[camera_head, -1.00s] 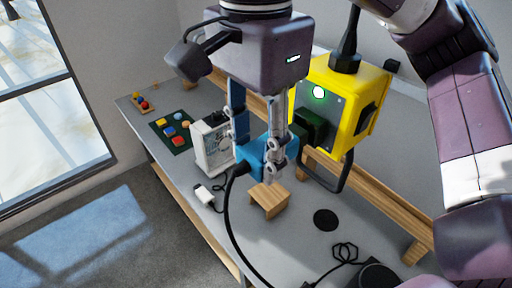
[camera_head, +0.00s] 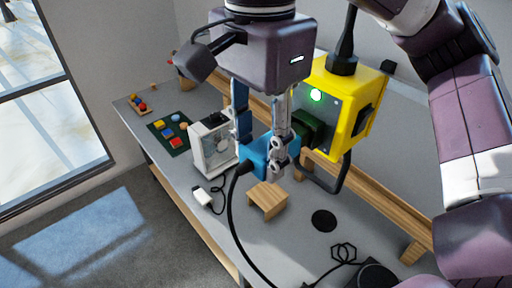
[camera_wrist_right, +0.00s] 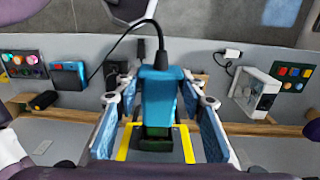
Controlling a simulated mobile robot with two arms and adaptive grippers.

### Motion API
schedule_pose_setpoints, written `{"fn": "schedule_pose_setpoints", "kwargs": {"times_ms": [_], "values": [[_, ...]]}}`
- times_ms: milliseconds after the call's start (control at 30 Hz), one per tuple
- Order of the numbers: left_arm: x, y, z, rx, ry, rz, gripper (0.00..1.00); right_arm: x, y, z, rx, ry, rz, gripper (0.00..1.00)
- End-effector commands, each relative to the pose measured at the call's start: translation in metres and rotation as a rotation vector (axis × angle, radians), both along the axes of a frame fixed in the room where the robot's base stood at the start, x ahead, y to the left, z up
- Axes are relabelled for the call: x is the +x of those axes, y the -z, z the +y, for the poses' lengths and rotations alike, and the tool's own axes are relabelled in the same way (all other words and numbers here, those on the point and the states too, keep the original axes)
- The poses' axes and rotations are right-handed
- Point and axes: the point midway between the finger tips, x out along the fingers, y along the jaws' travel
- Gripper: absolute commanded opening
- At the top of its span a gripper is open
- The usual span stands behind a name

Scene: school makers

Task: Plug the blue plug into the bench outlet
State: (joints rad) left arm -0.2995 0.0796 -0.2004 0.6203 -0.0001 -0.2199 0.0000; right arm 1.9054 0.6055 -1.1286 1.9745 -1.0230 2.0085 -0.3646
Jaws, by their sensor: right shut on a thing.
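My right gripper (camera_head: 262,150) is shut on the blue plug (camera_head: 259,160) and holds it above the bench. A black cord runs from the plug down toward the front. The plug's front faces the dark green socket (camera_head: 309,126) on the yellow outlet box (camera_head: 358,95), whose green lamp is lit. In the right wrist view the blue plug (camera_wrist_right: 158,98) lies between the fingers, in line with the dark green socket (camera_wrist_right: 156,136) inside a yellow edge. The finger partly hides where they meet, and I cannot tell how far in the plug is. My left gripper is not in view.
The grey bench (camera_head: 300,240) holds a small wooden stand (camera_head: 267,200), a white device (camera_head: 211,147), a white adapter (camera_head: 202,196), a green board with coloured blocks (camera_head: 170,135) and a black disc (camera_head: 324,220). A wooden rail (camera_head: 385,205) runs along the back.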

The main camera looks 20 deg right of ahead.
Motion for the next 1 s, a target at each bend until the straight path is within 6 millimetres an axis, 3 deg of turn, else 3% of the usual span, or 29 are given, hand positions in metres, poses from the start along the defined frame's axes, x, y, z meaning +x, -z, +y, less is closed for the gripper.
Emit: {"fn": "schedule_pose_setpoints", "kwargs": {"times_ms": [767, 800, 1000], "values": [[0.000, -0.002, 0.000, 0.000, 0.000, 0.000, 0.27, 0.005, 0.000, -0.015, 0.001, 0.000, 0.000, 0.08], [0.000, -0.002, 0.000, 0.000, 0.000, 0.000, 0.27, 0.005, 0.000, -0.015, 0.001, 0.000, 0.000, 0.39], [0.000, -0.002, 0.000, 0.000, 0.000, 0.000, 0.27, 0.005, 0.000, -0.014, 0.001, -0.001, 0.000, 0.57]]}}
